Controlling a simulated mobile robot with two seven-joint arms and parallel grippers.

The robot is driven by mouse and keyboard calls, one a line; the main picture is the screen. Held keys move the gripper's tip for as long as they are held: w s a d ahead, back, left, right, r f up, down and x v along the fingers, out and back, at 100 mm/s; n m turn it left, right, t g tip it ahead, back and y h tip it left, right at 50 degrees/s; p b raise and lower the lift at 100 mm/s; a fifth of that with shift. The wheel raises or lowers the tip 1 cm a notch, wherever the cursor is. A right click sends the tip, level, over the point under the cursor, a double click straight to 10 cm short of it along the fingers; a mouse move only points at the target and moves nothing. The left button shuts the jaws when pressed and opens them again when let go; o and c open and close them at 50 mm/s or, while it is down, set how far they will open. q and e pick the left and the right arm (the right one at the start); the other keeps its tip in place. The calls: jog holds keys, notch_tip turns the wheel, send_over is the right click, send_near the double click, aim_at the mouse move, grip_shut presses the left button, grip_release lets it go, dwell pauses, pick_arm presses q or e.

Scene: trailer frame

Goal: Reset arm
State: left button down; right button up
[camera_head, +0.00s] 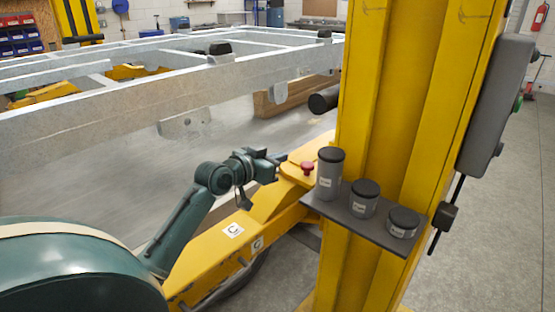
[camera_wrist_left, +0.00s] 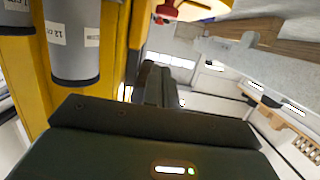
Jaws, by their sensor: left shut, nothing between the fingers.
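My left arm comes in from the lower left of the head view. Its gripper (camera_head: 277,158) is shut and empty, above the yellow beam and to the left of the yellow post. In the left wrist view the shut fingers (camera_wrist_left: 160,85) point away from the camera, with nothing held. A red knob (camera_head: 307,168) on the yellow base is just to the right of the gripper; it also shows at the top of the left wrist view (camera_wrist_left: 165,10). My right gripper is not in view.
A yellow post (camera_head: 400,120) stands on the right. Its dark shelf (camera_head: 335,212) holds three grey black-lidded canisters: tall (camera_head: 329,175), medium (camera_head: 364,199) and short (camera_head: 403,223). A metal trailer frame (camera_head: 130,105) spans the back left. Floor is clear at right.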

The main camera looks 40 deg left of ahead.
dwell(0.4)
pick_arm(q)
jog(key=s+d+f+g, duration=0.1)
jog(key=s+d+f, duration=0.25)
jog(key=f, duration=0.25)
jog(key=s+d+f+m+g+h, duration=0.1)
jog(key=s+d+f, duration=0.25)
jog(key=f, duration=0.25)
jog(key=s+d+f+g, duration=0.1)
jog(key=s+d+f, duration=0.1)
jog(key=d+f, duration=0.35)
jog(key=s+d+f+g, duration=0.1)
jog(key=s+d+f, duration=0.3)
jog(key=s+d, duration=0.3)
jog(key=s+d+f+m+g+h, duration=0.1)
jog(key=s+d+f, duration=0.4)
jog(key=s, duration=0.4)
jog(key=shift+s+d+f, duration=0.15)
jog(key=shift+s+d, duration=0.25)
jog(key=shift+d, duration=0.5)
